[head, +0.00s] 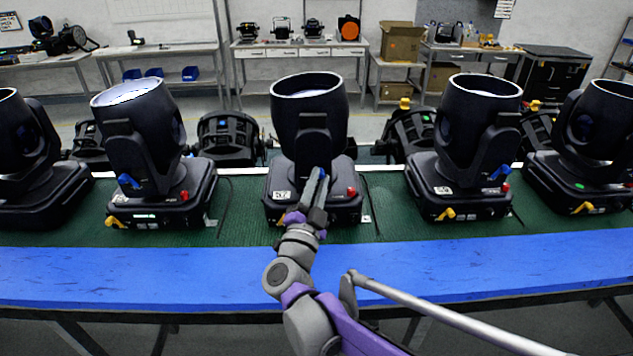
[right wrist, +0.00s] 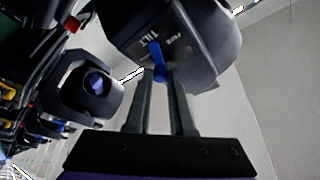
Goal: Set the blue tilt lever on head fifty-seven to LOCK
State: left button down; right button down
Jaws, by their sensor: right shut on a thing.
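The middle moving-head light (head: 308,110) stands upright on the green mat, its lens barrel pointing up. Its number label (head: 281,195) is too small to read. Its blue tilt lever (right wrist: 158,60) shows in the right wrist view, on a dark housing with TILT and what looks like FREE printed beside it. No LOCK mark is legible. My right gripper (head: 320,178) is in front of this light's yoke. In the right wrist view its two fingers (right wrist: 161,76) are shut on the lever's free end. My left gripper is not in view.
More lights stand on both sides, with blue levers on the left one (head: 128,181) and right one (head: 499,173). Yellow levers (head: 445,214) stick out at the bases' front. The blue front strip (head: 150,270) of the bench is clear.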

jog(key=shift+m, duration=0.5)
jog(key=c, duration=0.8)
grip_release()
jog(key=shift+d, duration=0.1)
jog(key=b+v, duration=0.1)
jog(key=v, duration=1)
jog(key=shift+r+b, duration=0.1)
jog(key=shift+b, duration=0.25)
jog(key=shift+w, duration=0.1)
